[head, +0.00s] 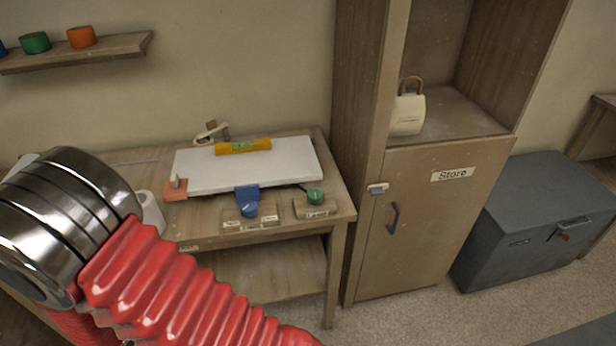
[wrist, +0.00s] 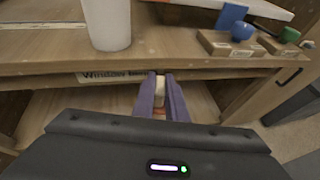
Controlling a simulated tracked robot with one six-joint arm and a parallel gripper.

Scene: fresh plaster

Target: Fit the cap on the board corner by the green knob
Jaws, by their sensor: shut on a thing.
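The white board (head: 250,168) lies on the workbench. The green knob (head: 315,196) stands on a small labelled block near its front right corner, which looks bare. The knob also shows at the upper right of the wrist view (wrist: 291,34). An orange cap (head: 175,190) with a cream peg sits at the board's front left corner. In the wrist view my gripper (wrist: 161,76) is shut on a small cream-and-orange thing (wrist: 160,90), probably a cap, mostly hidden between the purple fingers. It is in front of the bench edge, left of the knobs. The head view does not show my gripper.
A blue knob (head: 250,209) on a block stands left of the green one, beside a blue bracket at the board's front edge. A yellow level (head: 243,146) lies on the board. A white cup-like thing (wrist: 108,22) stands near the bench edge. A cabinet (head: 430,215) rises at right.

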